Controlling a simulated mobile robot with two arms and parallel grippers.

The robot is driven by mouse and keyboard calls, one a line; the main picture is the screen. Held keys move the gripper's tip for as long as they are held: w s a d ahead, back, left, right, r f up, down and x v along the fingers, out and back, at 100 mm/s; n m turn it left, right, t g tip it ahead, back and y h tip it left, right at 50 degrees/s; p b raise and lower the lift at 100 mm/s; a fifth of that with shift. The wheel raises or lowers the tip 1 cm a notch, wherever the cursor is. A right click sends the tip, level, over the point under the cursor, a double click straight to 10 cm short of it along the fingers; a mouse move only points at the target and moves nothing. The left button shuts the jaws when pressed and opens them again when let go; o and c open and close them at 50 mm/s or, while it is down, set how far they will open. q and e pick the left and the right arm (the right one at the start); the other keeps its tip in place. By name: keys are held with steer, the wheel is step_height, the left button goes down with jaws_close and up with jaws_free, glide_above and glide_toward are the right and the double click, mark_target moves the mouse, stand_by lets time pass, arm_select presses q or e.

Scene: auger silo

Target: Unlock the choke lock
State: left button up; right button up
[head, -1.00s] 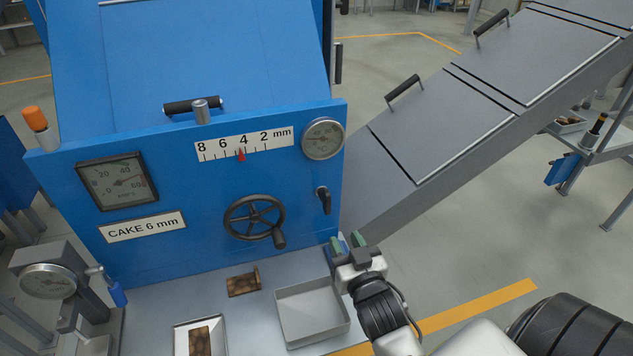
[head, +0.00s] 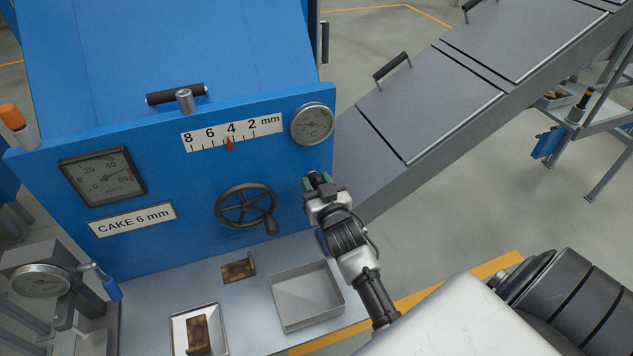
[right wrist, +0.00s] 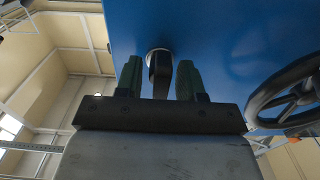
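The choke lock is a small black lever on a round silver mount at the right edge of the blue panel. In the head view the lever (head: 316,178) is mostly hidden by my right gripper (head: 321,185). In the right wrist view the black lever (right wrist: 159,70) stands between the two green fingers of my right gripper (right wrist: 158,80). The fingers are open, with a visible gap on each side of the lever. The black handwheel (head: 246,207) is left of the lever; it also shows in the right wrist view (right wrist: 290,97). My left gripper is not in view.
A scale (head: 232,132) with a red pointer near 4 mm is above the handwheel. A round gauge (head: 312,124) sits just above the lever. An empty grey tray (head: 338,300) and a brown cake piece (head: 238,270) lie on the bench below. The sloping grey chute (head: 400,130) rises to the right.

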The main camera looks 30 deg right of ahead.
steer(key=shift+w, duration=0.1)
jaws_close()
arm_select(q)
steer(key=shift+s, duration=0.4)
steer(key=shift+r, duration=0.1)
arm_select(e)
steer(key=shift+n, duration=0.3)
steer(key=n+p, duration=0.1)
steer(key=n, duration=1.1)
steer(key=shift+n, duration=0.3)
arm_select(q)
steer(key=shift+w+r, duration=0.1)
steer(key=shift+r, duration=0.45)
arm_select(e)
steer(key=n, duration=0.4)
steer(key=shift+n, duration=0.4)
steer(key=shift+f, duration=0.1)
